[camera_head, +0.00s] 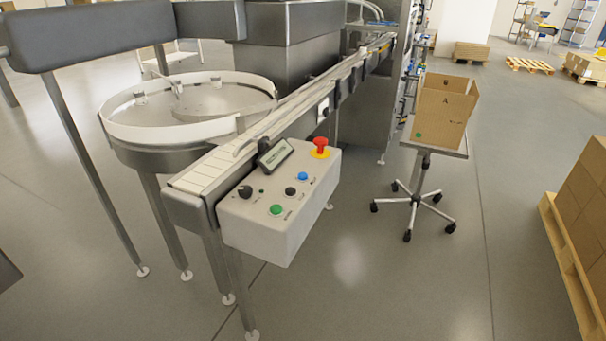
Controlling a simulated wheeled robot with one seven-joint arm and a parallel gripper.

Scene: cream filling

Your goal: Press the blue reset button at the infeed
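The blue button (302,176) is on the sloped top of a light grey control box (262,231), which is fixed to the near end of the conveyor. A black knob or button (290,191) lies just below and left of it. A green button (276,210) is lower left, and a red emergency stop (320,147) on a yellow base is up and to the right. A small display (275,154) is tilted up behind the buttons. A black rotary knob (244,191) is at the box's left. My gripper is not in view.
The conveyor (200,173) runs away to the upper right beside a round turntable (113,131). An open carton (440,112) stands on a wheeled stand (435,147) to the right. A pallet with boxes (560,240) is at the right edge. Floor before the box is clear.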

